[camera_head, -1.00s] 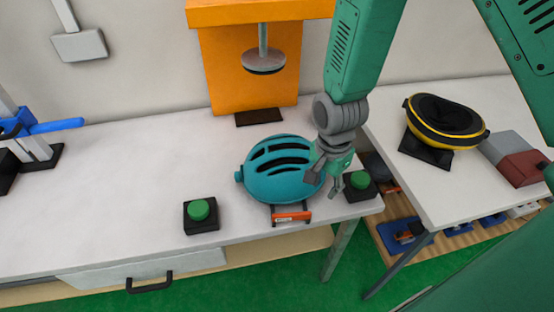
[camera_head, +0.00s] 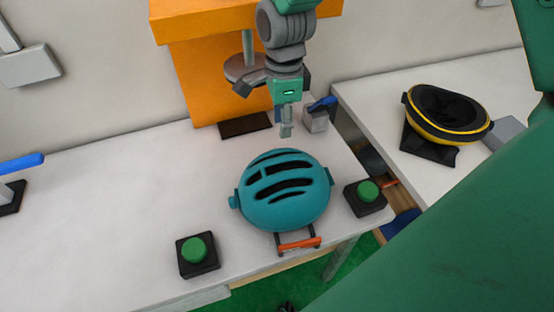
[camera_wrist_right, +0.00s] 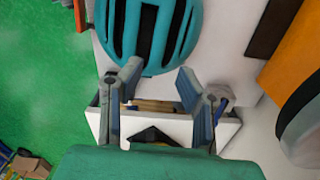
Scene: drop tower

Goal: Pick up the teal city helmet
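The teal helmet (camera_head: 283,190) sits on the white table, its dark vents facing up, near the front edge. It also shows in the right wrist view (camera_wrist_right: 150,30), beyond the fingertips. My right gripper (camera_head: 285,117) is above and behind the helmet in the head view, apart from it. In the right wrist view its two fingers (camera_wrist_right: 159,72) are spread with nothing held between them. My left gripper is not in view.
Black boxes with green buttons stand left (camera_head: 197,255) and right (camera_head: 366,197) of the helmet. An orange press (camera_head: 200,80) stands behind. A small grey and blue object (camera_head: 317,117) is near my gripper. A black and yellow helmet (camera_head: 446,114) is on the right table.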

